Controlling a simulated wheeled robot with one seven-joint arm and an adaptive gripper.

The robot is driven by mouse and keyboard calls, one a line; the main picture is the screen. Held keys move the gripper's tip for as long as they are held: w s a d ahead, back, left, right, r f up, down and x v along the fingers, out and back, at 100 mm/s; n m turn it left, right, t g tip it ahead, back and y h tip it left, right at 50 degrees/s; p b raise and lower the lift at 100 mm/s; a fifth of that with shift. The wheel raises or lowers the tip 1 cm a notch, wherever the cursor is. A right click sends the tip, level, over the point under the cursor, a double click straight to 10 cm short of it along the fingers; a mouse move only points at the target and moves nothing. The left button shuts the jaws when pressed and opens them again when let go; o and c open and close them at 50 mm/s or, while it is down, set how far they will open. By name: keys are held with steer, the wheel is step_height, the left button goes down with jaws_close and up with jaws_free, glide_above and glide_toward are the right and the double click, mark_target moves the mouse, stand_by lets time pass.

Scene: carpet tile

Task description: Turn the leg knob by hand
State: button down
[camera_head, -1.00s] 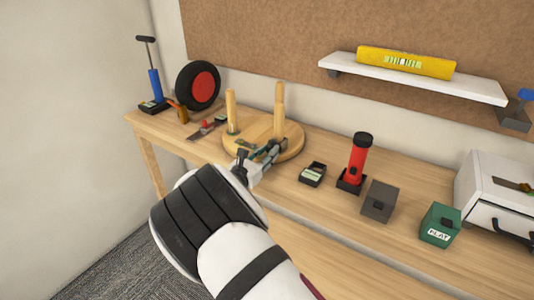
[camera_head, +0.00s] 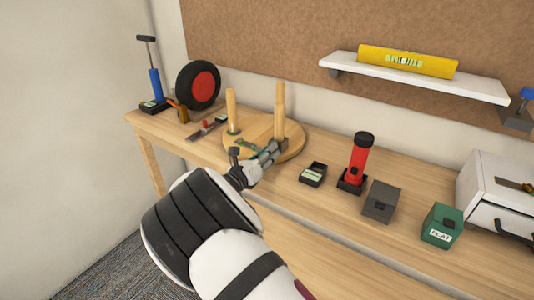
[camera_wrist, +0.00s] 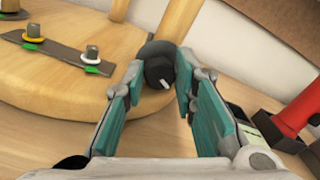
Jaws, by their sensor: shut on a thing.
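A round wooden stool top (camera_head: 292,152) lies on the bench with wooden legs (camera_head: 279,110) standing up from it. In the wrist view, a dark round knob (camera_wrist: 158,68) with a white pointer mark sits at the foot of a leg (camera_wrist: 178,20). My gripper (camera_head: 277,148) reaches the right side of the stool top; in the wrist view its teal-padded fingers (camera_wrist: 160,74) are shut on the knob, one on each side. The pointer slants down to the right.
A metal plate (camera_wrist: 60,48) with two studs lies on the stool top. A small black box (camera_head: 313,174), a red flashlight (camera_head: 359,160), a grey box (camera_head: 381,202) and a green box (camera_head: 441,226) stand to the right. A wheel (camera_head: 199,86) leans behind at left.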

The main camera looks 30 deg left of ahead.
steer(key=c, duration=1.3)
jaws_free()
steer(key=shift+m, duration=0.3)
steer(key=m, duration=0.4)
steer(key=shift+p, duration=0.35)
steer(key=s+a, duration=0.1)
steer(key=s, duration=1.3)
steer(key=w+d+r+m+g+h, duration=0.2)
steer(key=d+m, duration=0.3)
steer(key=d, duration=0.5)
steer(key=w+d+r+m+g+h+b, duration=0.1)
steer(key=w+d+r+m+g+h, duration=0.2)
steer(key=d, duration=0.7)
steer(key=w+d+r+m+g+h+b, duration=0.1)
steer(key=w+d+r+m+g+h, duration=0.2)
steer(key=d, duration=0.8)
steer(key=shift+r+m+g, duration=0.9)
steer(key=shift+r+m, duration=0.4)
steer(key=shift+m, duration=0.6)
